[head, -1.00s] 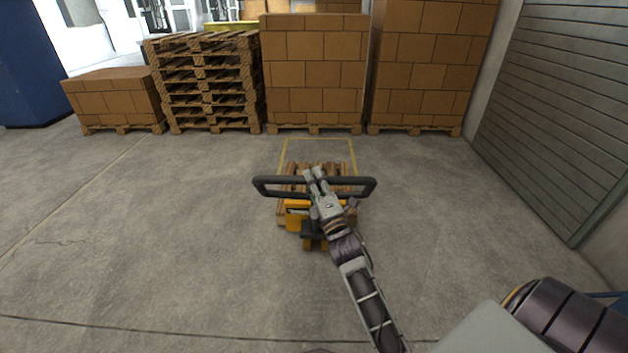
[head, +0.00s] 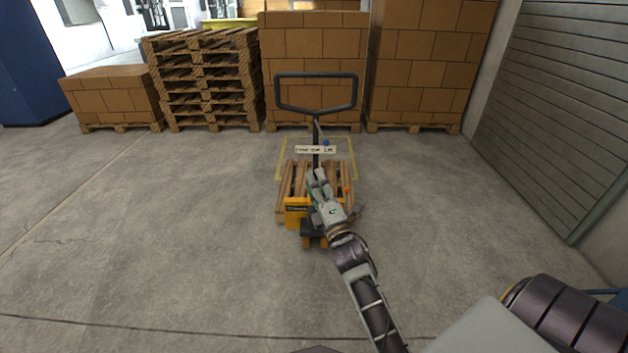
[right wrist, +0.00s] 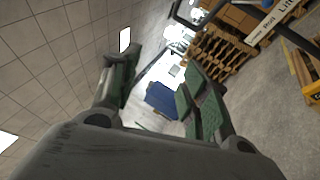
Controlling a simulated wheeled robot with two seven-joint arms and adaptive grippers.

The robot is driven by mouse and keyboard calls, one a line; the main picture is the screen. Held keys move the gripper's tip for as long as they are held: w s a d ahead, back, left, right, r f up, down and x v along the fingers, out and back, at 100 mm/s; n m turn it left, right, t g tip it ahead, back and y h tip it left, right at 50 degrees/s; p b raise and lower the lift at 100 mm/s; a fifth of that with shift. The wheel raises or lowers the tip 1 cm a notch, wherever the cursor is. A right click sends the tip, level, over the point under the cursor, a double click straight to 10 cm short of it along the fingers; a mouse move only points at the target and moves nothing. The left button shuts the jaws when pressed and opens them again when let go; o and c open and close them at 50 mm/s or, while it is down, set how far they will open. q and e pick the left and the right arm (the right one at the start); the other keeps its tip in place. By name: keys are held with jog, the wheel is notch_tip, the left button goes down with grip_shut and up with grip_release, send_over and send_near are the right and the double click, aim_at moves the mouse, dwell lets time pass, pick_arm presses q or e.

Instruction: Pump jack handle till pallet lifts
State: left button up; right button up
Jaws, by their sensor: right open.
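The jack handle (head: 316,110) stands upright in the head view, a dark loop on a shaft with a pale label across it. The yellow pallet jack (head: 297,214) is at its base, with the wooden pallet (head: 290,183) behind. My right gripper (head: 316,174) is open, in front of the shaft and well below the loop. In the right wrist view its fingers (right wrist: 160,85) are spread with nothing between them. Part of the handle and label (right wrist: 265,25) shows at the upper right there. Whether the pallet is off the floor cannot be told. My left gripper is out of view.
Stacked boxes on pallets (head: 315,65) and a stack of empty pallets (head: 205,80) line the back. A ribbed shutter wall (head: 555,110) stands at the right. A yellow floor outline (head: 281,157) surrounds the pallet's far end. The concrete floor at left is clear.

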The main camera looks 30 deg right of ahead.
jog(key=shift+v, duration=2.5)
jog(key=shift+f, duration=0.1)
